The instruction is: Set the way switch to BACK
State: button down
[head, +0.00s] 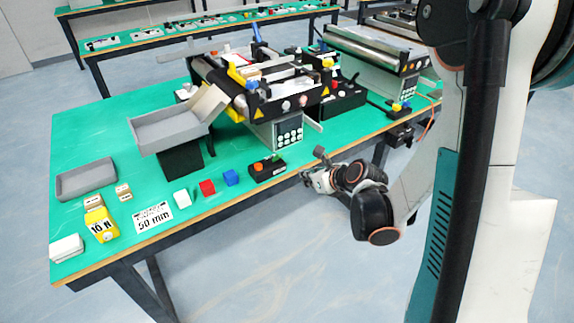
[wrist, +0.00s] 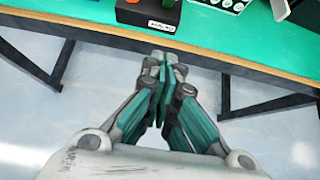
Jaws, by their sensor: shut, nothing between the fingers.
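A small black control box (head: 267,170) with an orange knob and a green part sits near the front edge of the green table. The same box shows at the top of the wrist view (wrist: 148,14), with a white label too small to read. I cannot tell for sure which part is the way switch, or its setting. My gripper (head: 309,177) is just off the table's front edge, to the right of the box in the head view. In the wrist view my gripper (wrist: 166,62) has its fingers together, empty, in front of the table edge and apart from the box.
A mini conveyor (head: 262,95) with a grey keypad unit (head: 288,134) stands behind the box. A second conveyor (head: 375,48) stands at the back right.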

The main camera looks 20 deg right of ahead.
aim_at(277, 157)
dwell(0.3)
jog(key=shift+w+a+f+b, duration=0.6)
jog(key=shift+w+b, duration=0.15)
jog(key=shift+w, duration=1)
jog(key=shift+w+a+f+b, duration=0.6)
jog(key=shift+w+b, duration=0.2)
jog(key=shift+w, duration=0.95)
jog(key=shift+w+a+f+b, duration=0.55)
jog(key=shift+w+f+b, duration=0.15)
jog(key=shift+w, duration=1.05)
jog(key=shift+d+r, duration=0.1)
